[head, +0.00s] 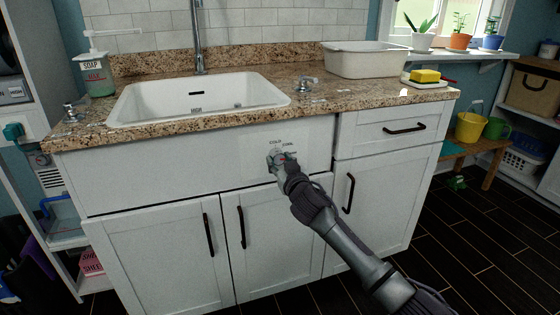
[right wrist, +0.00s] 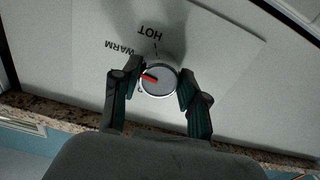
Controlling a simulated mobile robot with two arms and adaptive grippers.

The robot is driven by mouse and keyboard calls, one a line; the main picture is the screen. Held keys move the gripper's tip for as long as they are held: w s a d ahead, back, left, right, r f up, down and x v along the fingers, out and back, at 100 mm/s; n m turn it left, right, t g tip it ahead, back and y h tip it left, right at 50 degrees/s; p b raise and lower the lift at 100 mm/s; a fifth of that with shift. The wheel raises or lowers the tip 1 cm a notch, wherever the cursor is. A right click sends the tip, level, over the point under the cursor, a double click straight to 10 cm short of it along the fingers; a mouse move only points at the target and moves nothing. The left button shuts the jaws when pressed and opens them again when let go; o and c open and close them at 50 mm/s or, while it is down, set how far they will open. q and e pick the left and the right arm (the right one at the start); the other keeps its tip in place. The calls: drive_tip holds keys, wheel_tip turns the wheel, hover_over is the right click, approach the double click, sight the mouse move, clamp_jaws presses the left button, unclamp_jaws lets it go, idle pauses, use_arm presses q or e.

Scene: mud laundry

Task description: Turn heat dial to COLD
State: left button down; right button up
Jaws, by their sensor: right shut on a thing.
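The heat dial (right wrist: 162,85) is a round light-grey knob with a red pointer, on the white front panel of the sink cabinet. My right gripper (right wrist: 157,88) is shut on it, with one dark green finger on each side of the rim. In the right wrist view the labels HOT (right wrist: 161,32) and WARM (right wrist: 118,48) are upside down. The red pointer points left, a little below WARM; a finger covers the label nearest to it. In the head view the COLD label (head: 275,142) shows above my right gripper (head: 277,160). My left gripper is not in view.
A granite counter (head: 310,98) with a white sink (head: 135,108) is above the panel. Cabinet doors with dark handles (head: 241,227) are below, and a drawer (head: 370,130) is to the right. The dark floor at right is clear near the cabinet.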

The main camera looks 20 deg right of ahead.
drive_tip(key=n+p, duration=0.2)
drive_tip(key=n, duration=0.1)
drive_tip(key=shift+r, duration=0.15)
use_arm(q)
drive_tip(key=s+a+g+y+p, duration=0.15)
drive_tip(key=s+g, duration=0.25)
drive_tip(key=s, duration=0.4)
use_arm(e)
drive_tip(key=n, duration=0.3)
drive_tip(key=shift+d+n, duration=0.1)
drive_tip(key=shift+n, duration=0.2)
drive_tip(key=n+p, duration=0.3)
drive_tip(key=n, duration=0.6)
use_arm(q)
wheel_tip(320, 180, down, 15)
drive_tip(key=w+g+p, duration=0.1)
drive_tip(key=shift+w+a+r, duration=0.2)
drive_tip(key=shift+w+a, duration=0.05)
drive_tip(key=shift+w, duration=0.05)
use_arm(e)
drive_tip(key=shift+n, duration=1.8)
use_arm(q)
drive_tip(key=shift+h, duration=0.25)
use_arm(e)
drive_tip(key=o, duration=1.1)
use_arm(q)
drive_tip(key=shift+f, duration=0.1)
use_arm(e)
drive_tip(key=shift+o, duration=0.2)
